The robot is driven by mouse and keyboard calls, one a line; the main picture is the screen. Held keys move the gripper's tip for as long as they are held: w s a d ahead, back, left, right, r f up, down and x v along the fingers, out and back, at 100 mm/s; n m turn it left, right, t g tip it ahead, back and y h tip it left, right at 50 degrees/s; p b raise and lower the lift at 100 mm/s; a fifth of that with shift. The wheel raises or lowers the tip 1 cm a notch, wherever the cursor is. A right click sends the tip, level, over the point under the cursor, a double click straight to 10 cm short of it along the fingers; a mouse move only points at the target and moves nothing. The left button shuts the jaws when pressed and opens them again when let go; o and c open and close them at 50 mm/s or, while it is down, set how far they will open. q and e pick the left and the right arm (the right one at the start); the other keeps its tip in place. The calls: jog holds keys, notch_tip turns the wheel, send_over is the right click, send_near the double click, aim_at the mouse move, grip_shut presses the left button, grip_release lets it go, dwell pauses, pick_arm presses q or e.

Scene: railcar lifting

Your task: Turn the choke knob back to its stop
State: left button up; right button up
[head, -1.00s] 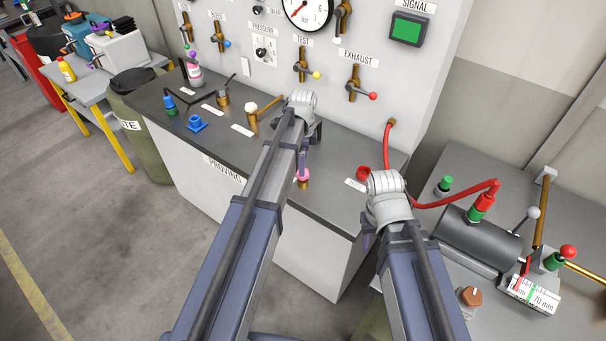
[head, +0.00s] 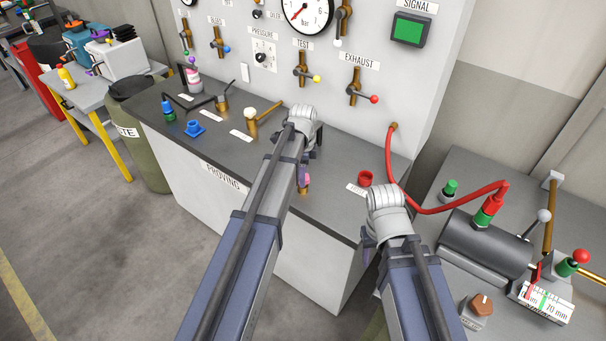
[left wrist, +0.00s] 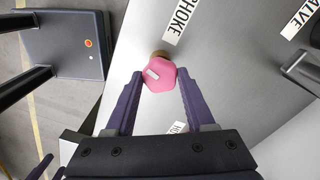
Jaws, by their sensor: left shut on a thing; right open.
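The choke knob is a pink six-sided knob (left wrist: 158,77) on a brass stem, with a small pale mark on its face. It sits between the two purple fingers of my left gripper (left wrist: 160,72), which is shut on it, below the CHOKE label (left wrist: 182,20). In the head view, the pink knob (head: 305,177) shows partly beside my left gripper (head: 308,162) at the bench front, mostly hidden by my arm. My right gripper (head: 369,245) is open and mostly hidden behind its own wrist, right of the bench front.
The grey PROVING bench (head: 225,152) carries a brass valve with a cream knob (head: 251,117) and a red cup-like fitting (head: 365,178). A gauge panel (head: 270,85) stands behind. A red hose (head: 430,211) runs to the cylinder (head: 475,240) on the right bench.

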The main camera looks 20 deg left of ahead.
pick_arm(q)
grip_shut()
jog(key=shift+n, duration=1.6)
jog(key=o, duration=0.6)
grip_release()
notch_tip(320, 180, up, 8)
jog(key=p, duration=0.8)
jog(key=shift+f, duration=0.1)
